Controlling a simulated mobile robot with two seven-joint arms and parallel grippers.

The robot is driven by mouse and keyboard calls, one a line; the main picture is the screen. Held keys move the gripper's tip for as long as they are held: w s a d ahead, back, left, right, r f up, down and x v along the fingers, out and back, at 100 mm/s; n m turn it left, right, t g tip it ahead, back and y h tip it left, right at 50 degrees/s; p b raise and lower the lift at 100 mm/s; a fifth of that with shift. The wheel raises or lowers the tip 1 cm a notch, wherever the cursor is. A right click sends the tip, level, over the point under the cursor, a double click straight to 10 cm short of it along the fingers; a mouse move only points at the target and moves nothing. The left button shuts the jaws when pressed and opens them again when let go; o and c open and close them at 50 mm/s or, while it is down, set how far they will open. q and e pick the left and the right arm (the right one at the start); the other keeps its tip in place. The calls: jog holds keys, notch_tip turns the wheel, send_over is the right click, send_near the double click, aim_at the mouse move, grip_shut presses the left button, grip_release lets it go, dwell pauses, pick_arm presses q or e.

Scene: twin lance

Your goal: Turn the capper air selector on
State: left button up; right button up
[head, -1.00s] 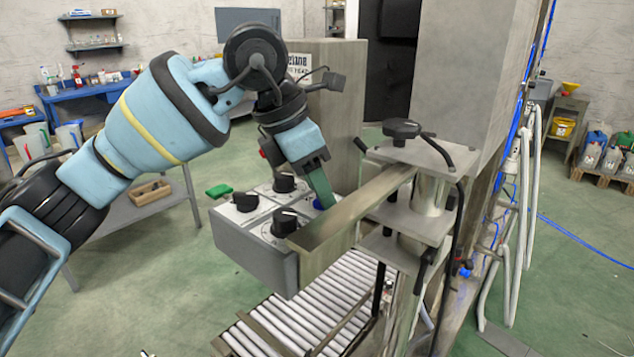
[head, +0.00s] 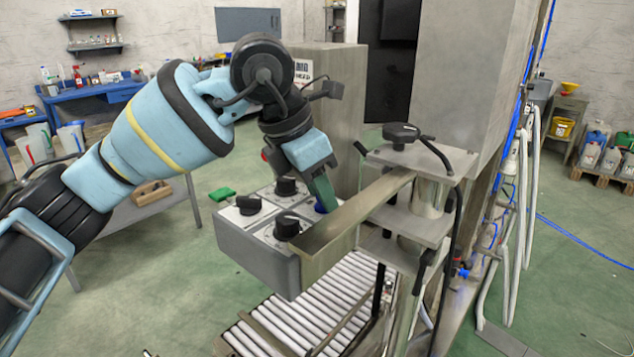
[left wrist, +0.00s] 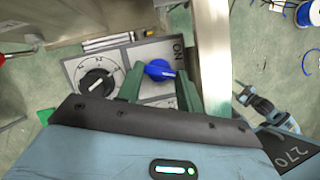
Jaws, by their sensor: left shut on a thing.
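The selector is a blue knob (left wrist: 158,70) on the panel of a grey control box (head: 262,257). An "ON" label (left wrist: 178,53) is printed beside it in the left wrist view, and the knob's narrow end points to the right there. A sliver of the knob (head: 319,208) shows in the head view, mostly hidden by my finger and a metal bar. My left gripper (head: 322,198) reaches down to it. In the left wrist view, its green fingers (left wrist: 160,85) are on either side of the knob, shut on it. My right gripper is not in view.
Several black dials share the panel, one beside the knob (left wrist: 97,82) in the left wrist view. A metal bar (head: 350,218) runs close in front of the knob. A roller conveyor (head: 300,318) lies below. A tall cabinet (head: 335,115) stands behind.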

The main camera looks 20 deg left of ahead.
pick_arm(q)
jog(key=n+y+p, duration=0.1)
jog(key=n+p, duration=0.1)
jog(key=n+y+p, duration=0.1)
jog(key=n+p, duration=0.1)
jog(key=n, duration=0.1)
jog(key=r+n+t+p, duration=0.1)
jog(key=n+p, duration=0.1)
jog(key=shift+s+d+n+y, duration=0.25)
jog(key=shift+d+n+y, duration=0.05)
jog(key=shift+y, duration=0.1)
jog(key=shift+f+n+y+p, duration=0.2)
jog(key=shift+n+y+p, duration=0.15)
jog(key=shift+n, duration=0.35)
jog(key=shift+w+d+f+n+y, duration=0.15)
jog(key=shift+n+y, duration=0.1)
jog(key=shift+n, duration=0.55)
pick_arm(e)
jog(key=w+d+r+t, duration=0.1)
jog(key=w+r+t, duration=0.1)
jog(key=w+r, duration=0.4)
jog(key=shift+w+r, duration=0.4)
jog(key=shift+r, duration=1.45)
pick_arm(q)
jog(key=shift+f, duration=0.1)
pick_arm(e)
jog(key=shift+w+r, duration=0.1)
pick_arm(q)
jog(key=o, duration=0.7)
